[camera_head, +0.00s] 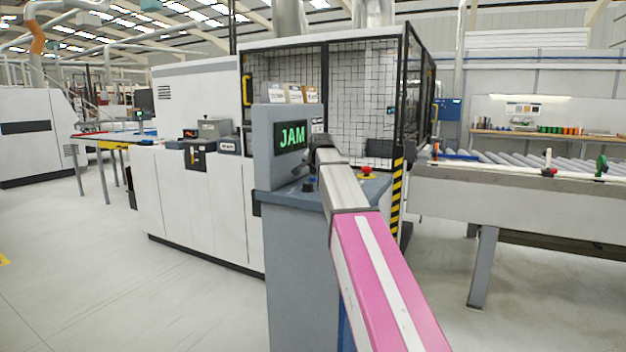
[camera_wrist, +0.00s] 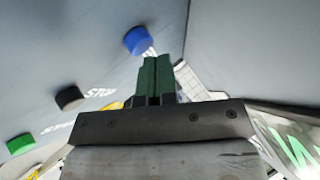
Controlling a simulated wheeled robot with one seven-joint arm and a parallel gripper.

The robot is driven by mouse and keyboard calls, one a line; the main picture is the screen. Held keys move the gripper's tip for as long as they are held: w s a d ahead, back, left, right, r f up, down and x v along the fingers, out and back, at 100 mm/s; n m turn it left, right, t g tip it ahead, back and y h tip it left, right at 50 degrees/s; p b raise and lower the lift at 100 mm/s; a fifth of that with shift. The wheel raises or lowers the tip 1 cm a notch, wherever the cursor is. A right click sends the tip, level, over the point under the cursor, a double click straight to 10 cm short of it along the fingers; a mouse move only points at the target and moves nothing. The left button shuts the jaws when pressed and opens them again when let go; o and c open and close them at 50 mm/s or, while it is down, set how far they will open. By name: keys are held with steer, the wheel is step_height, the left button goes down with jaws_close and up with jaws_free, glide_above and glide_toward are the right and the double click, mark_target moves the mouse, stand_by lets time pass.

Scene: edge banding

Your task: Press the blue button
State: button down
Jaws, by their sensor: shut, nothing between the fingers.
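The blue button (camera_wrist: 137,40) is a round cap on the grey console panel, at the top middle of the wrist view. My gripper (camera_wrist: 158,60) is shut and empty, its two green fingers side by side. In the picture the fingertips lie just below and right of the blue button; I cannot tell whether they touch it. A black button (camera_wrist: 69,98) and a green button (camera_wrist: 20,144) sit in a row with it to the left.
The console's upright panel carries a screen (camera_head: 291,136) reading JAM. A red mushroom button (camera_head: 366,171) stands on the console top, right of my arm. A caged machine (camera_head: 355,75) is behind, and a roller conveyor (camera_head: 520,190) is at the right.

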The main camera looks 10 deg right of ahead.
mark_target(314, 178)
steer(key=shift+f, duration=0.4)
stand_by(0.5)
steer(key=shift+r, duration=0.9)
steer(key=shift+r, duration=2.5)
steer(key=shift+s, duration=0.1)
